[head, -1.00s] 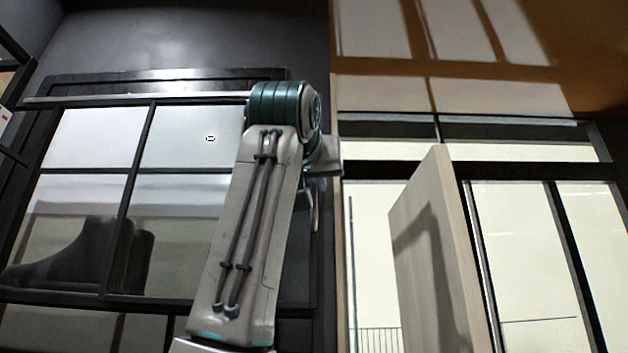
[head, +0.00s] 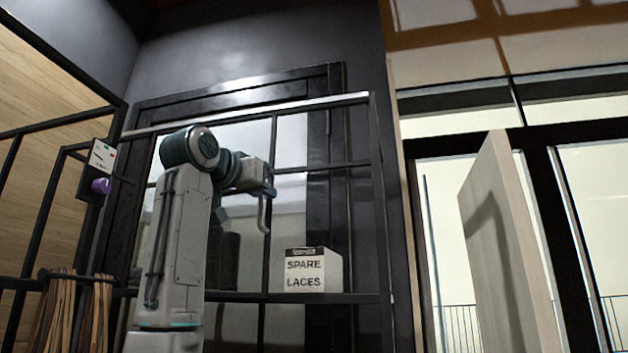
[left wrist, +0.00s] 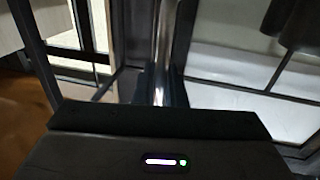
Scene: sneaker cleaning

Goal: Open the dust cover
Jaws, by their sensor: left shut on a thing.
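The dust cover appears as a black-framed glass panel (head: 271,232) on the dark wall cabinet in the head view. A pale curved handle (head: 263,217) hangs just below my left gripper (head: 268,190). In the left wrist view the gripper (left wrist: 158,88) is shut on an upright shiny metal bar (left wrist: 161,45), which looks like this handle. Glass panes and dark frame bars (left wrist: 277,75) lie to the right of the bar. My arm hides part of the panel in the head view, so how far it stands open is unclear. My right gripper is not in view.
A white box marked "SPARE LACES" (head: 305,272) stands at the cabinet's lower right. A pale upright board (head: 505,235) stands by the windows at right.

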